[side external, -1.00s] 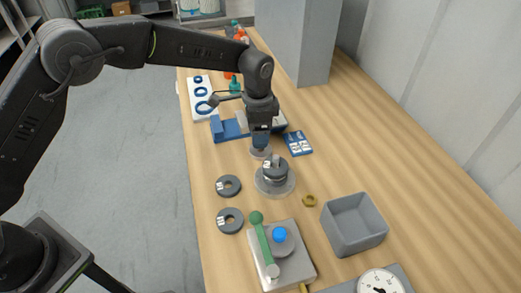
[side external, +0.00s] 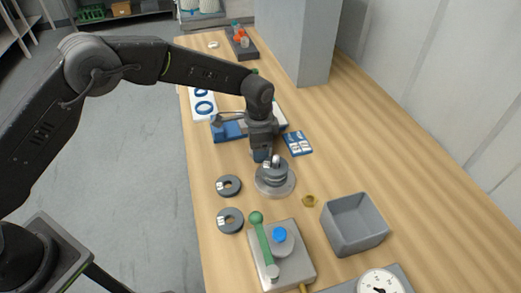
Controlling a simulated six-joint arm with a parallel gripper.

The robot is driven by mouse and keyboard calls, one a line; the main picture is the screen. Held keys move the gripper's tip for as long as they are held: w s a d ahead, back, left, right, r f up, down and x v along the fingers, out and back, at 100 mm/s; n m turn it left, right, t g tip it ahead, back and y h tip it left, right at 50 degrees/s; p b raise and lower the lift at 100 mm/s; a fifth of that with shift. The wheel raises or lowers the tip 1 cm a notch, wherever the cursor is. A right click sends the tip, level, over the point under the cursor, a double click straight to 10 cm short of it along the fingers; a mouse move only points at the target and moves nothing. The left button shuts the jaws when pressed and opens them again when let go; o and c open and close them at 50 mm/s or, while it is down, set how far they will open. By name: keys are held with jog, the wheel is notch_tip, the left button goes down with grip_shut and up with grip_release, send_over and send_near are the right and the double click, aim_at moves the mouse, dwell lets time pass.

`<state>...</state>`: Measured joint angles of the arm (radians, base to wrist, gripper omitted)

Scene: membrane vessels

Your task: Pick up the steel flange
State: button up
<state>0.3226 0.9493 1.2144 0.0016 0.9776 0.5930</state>
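A round light-grey metal piece with a wide flat rim (side external: 290,187) sits on the table near the middle; it looks like the steel flange, though I cannot be sure. A dark grey ring-like piece (side external: 274,178) with a small upright top sits on it. My gripper (side external: 263,157) points down at the upper left of this stack, very close to it. I cannot tell whether it touches the stack. The fingers are small and partly hidden, so their opening does not show clearly.
Two dark slotted discs (side external: 229,186) lie to the left. A grey open bin (side external: 355,223) and a brass nut (side external: 310,201) are at the right. A lever fixture (side external: 283,255) and a dial gauge (side external: 378,284) stand in front. A blue card (side external: 298,143) lies behind.

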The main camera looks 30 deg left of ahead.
jog(key=c, duration=0.5)
jog(key=shift+r, duration=0.1)
